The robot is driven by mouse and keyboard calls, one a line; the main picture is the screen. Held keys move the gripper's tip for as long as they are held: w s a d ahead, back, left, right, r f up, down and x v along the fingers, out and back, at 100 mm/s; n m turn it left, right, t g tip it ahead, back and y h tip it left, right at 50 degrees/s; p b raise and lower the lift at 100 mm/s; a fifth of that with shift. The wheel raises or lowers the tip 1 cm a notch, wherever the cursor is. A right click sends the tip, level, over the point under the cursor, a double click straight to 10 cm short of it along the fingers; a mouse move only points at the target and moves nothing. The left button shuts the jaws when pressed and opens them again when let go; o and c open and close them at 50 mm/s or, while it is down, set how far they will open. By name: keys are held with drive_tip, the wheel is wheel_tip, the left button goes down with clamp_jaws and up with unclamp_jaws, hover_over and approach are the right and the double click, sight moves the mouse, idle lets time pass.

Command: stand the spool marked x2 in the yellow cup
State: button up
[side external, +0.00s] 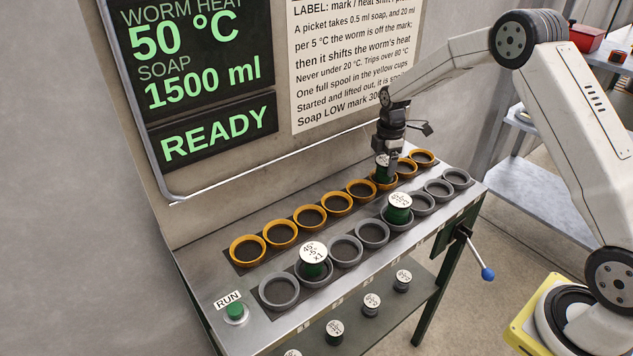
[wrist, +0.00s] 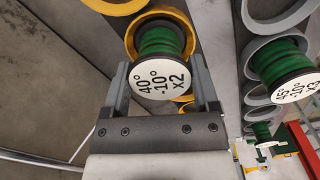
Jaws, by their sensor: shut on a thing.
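The spool marked x2 (wrist: 162,79) is green with a white top reading 40°, -10°, x2. My gripper (wrist: 160,66) is shut on it, one finger on each side. In the side view the spool (side external: 383,170) is upright below my gripper (side external: 386,156). It is at a yellow cup (side external: 386,186) in the back row, toward the right; the cup's rim (wrist: 188,28) shows around the spool's far side in the wrist view. The spool's lower end lies at or inside the rim; I cannot tell whether it rests on the cup's bottom.
Other yellow cups (side external: 336,205) line the back row, and grey cups (side external: 346,249) the front. Two green spools, one at right (side external: 399,209) and one at left (side external: 313,262), stand in grey cups. Several spools sit on the lower shelf. A RUN button (side external: 236,311) is at front left.

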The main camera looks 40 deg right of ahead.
drive_tip(key=shift+f, duration=0.1)
drive_tip(key=o, duration=1.3)
drive_tip(key=shift+r, duration=4.05)
